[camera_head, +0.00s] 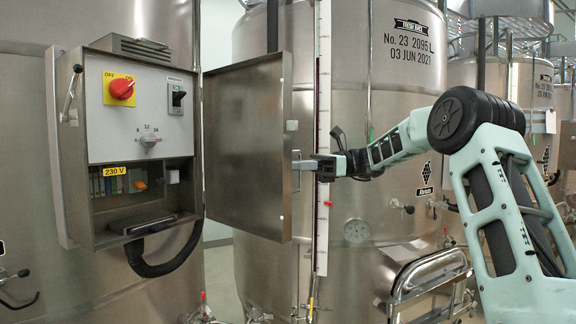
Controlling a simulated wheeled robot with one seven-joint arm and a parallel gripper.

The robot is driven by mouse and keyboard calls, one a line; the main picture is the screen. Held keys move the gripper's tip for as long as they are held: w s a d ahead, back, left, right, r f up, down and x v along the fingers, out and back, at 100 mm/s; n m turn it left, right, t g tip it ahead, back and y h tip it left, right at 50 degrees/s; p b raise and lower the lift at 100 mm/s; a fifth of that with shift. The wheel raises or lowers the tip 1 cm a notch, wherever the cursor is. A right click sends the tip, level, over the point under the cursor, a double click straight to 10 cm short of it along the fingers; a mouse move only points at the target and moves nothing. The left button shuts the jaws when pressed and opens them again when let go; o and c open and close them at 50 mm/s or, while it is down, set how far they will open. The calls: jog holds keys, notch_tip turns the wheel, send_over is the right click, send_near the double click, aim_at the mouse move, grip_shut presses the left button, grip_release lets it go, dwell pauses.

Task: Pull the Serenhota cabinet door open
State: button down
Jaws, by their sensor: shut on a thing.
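The cabinet is a steel electrical box (142,200) mounted on the left vat, with a red rotary switch (122,88) on a yellow plate and a "230 V" label inside. Its steel door (245,140) stands wide open, swung out to the right with its inner face showing. My gripper (304,166) is at the door's right edge, shut on the grey door handle (297,160). The handle is partly hidden by the door edge and the fingers. My arm reaches in from the right.
Large steel vats (400,85) stand behind the door and my arm. A white measuring scale (322,230) runs vertically just behind my gripper. A curved steel manway fitting (430,275) is below my forearm. A black cable (165,265) hangs under the cabinet.

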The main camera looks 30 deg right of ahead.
jog(key=shift+s+d+r, duration=0.1)
jog(key=shift+d+r, duration=0.05)
jog(key=shift+d, duration=0.05)
jog(key=c, duration=1.9)
grip_release()
jog(key=shift+c, duration=0.2)
jog(key=shift+o, duration=0.8)
jog(key=shift+s+d+r, duration=0.1)
jog(key=shift+s+d, duration=0.05)
jog(key=shift+s, duration=0.1)
jog(key=shift+w, duration=0.15)
jog(key=b+v, duration=0.4)
jog(key=v, duration=1.3)
jog(key=shift+b, duration=0.4)
jog(key=shift+d, duration=0.1)
